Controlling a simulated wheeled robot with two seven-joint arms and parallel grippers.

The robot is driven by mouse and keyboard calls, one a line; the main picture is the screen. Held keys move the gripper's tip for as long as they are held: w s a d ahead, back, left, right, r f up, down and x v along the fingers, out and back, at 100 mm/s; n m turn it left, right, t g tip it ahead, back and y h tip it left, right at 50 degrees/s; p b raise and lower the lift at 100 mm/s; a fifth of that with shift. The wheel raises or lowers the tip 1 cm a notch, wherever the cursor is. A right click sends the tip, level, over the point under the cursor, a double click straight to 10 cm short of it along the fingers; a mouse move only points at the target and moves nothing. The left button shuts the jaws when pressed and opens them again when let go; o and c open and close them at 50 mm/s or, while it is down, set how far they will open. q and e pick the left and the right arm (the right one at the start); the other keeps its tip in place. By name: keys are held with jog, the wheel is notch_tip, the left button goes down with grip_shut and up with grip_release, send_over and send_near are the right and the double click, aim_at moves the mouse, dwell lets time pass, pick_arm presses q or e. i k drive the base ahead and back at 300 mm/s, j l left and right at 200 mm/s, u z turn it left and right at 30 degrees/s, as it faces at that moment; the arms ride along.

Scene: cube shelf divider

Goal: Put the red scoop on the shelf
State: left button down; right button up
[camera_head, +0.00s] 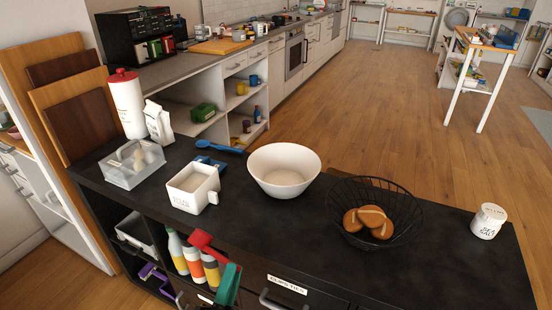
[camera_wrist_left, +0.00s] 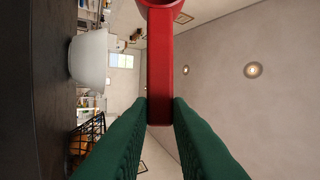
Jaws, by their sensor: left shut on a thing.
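The red scoop (camera_head: 201,239) is held by my left gripper (camera_head: 229,270), in front of the black counter's shelf side in the head view. In the left wrist view the scoop's handle (camera_wrist_left: 160,70) runs straight up between the green fingers of the left gripper (camera_wrist_left: 160,102), and its bowl is cut off at the top. The shelf (camera_head: 112,237) is the open compartments under the black counter at lower left. Bottles (camera_head: 193,262) stand in one compartment, partly hidden behind the scoop. My right gripper is not in view.
On the countertop stand a clear egg box (camera_head: 131,174), a white square canister (camera_head: 186,200), a white bowl (camera_head: 284,180), a black wire basket (camera_head: 413,218) with bread and a white jar (camera_head: 489,221). A labelled drawer (camera_head: 325,291) lies right of the bottles. A purple object (camera_head: 160,281) sits low at left.

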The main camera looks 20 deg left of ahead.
aim_at(178, 171)
jog(key=k+z, duration=0.25)
jog(key=z, duration=0.15)
jog(key=k+l+z, duration=0.1)
jog(key=z, duration=0.35)
jog(key=j+z, duration=0.25)
jog(key=j, duration=0.4)
jog(key=k+j+z, duration=0.2)
jog(key=j, duration=0.45)
